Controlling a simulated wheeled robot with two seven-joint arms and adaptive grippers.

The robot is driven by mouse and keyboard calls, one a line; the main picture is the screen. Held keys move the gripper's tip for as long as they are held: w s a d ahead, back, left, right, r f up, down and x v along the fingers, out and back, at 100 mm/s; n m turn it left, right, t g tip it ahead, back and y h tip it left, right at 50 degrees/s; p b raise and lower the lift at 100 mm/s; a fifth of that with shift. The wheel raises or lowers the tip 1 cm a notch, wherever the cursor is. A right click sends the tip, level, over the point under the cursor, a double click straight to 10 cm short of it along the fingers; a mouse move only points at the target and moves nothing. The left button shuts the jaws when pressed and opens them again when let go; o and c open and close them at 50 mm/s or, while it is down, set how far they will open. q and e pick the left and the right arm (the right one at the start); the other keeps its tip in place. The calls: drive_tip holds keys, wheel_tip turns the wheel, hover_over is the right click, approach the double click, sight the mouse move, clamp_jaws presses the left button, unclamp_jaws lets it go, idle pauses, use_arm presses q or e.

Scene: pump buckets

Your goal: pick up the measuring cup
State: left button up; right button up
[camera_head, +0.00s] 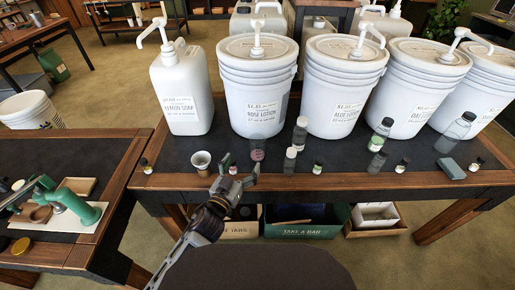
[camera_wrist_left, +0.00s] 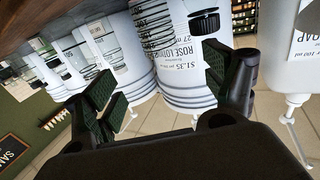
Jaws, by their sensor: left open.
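The measuring cup (camera_head: 201,163) looks like a small pale cup with a brownish inside. It stands upright on the dark tabletop near the front edge, in front of the lemon soap jug. My left gripper (camera_head: 239,178) is at the table's front edge, just right of the cup and apart from it. Its two fingers are spread wide, and in the left wrist view the gripper (camera_wrist_left: 165,95) shows nothing held between the pads. My right gripper is not in view.
Small bottles (camera_head: 290,159) stand close right of the gripper. A white soap jug (camera_head: 181,95) and several pump buckets (camera_head: 257,90) line the back. In the left wrist view, a black-capped bottle (camera_wrist_left: 205,22) shows at the top. Crates (camera_head: 300,221) sit under the table (camera_head: 335,182).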

use_arm(q)
drive_tip(key=shift+w, duration=0.1)
approach(260, 133)
drive_tip(key=shift+x, duration=0.95)
idle(0.3)
drive_tip(key=shift+d+f, duration=0.1)
drive_tip(key=shift+f, duration=0.05)
drive_tip(key=shift+r+x, duration=0.1)
drive_tip(key=shift+x, duration=0.75)
drive_tip(key=shift+r+x, duration=0.15)
drive_tip(key=shift+x, duration=1.55)
drive_tip(key=c, duration=1.3)
drive_tip(key=shift+c, duration=0.2)
